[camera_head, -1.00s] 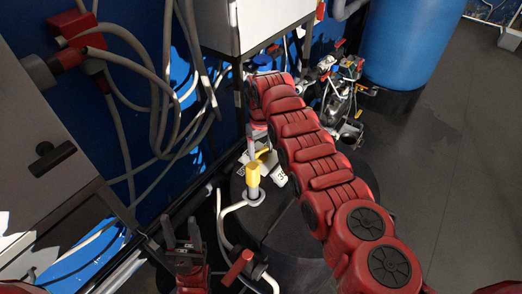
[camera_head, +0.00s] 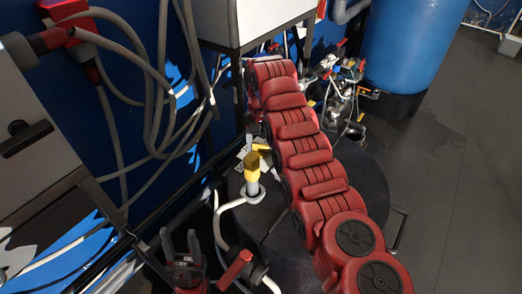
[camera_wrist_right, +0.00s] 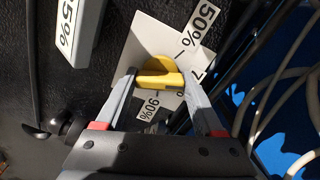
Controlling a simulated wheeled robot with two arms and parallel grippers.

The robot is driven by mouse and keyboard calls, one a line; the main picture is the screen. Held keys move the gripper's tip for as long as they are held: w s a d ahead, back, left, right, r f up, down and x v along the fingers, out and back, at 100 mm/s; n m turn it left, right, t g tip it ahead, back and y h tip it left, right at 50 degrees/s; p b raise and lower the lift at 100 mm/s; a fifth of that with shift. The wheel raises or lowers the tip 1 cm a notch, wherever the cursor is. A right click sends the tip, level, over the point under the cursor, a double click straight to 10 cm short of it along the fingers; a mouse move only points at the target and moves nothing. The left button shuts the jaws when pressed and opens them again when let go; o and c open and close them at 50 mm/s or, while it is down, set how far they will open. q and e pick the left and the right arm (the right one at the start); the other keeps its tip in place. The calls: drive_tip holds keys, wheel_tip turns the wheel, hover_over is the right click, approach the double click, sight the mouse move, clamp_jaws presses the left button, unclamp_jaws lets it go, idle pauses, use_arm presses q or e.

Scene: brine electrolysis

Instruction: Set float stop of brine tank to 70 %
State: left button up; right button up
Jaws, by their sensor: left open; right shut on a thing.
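The float stop is a yellow knob (camera_wrist_right: 160,80) on a white scale plate (camera_wrist_right: 146,42) in the right wrist view. The plate reads 50% at the top and 90% below. A label starting with 7 at the right is partly hidden by a finger. The knob's bar lies nearly level, its dark-marked end toward that label. My right gripper (camera_wrist_right: 160,72) has its fingers on both sides of the knob, shut on it. In the head view my right arm hides most of this. The brine tank's black top (camera_head: 370,180) lies beneath. My left gripper (camera_head: 180,243) is open and empty.
A yellow-topped post (camera_head: 252,168) with a white pipe stands beside my right arm. A red-handled valve (camera_head: 236,268) is close to my left gripper. Grey hoses (camera_head: 158,90) hang at the left. A blue tank (camera_head: 408,45) stands behind. The floor at right is clear.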

sight(261, 144)
drive_tip(key=shift+m+b, duration=1)
drive_tip(key=shift+m, duration=0.9)
drive_tip(key=shift+r, duration=0.1)
drive_tip(key=o, duration=1.4)
drive_tip(key=shift+r, duration=0.65)
wheel_tip(261, 144, up, 3)
drive_tip(key=shift+f+p, duration=0.1)
drive_tip(key=shift+p, duration=0.5)
wheel_tip(261, 144, up, 13)
drive_tip(key=p, duration=1.3)
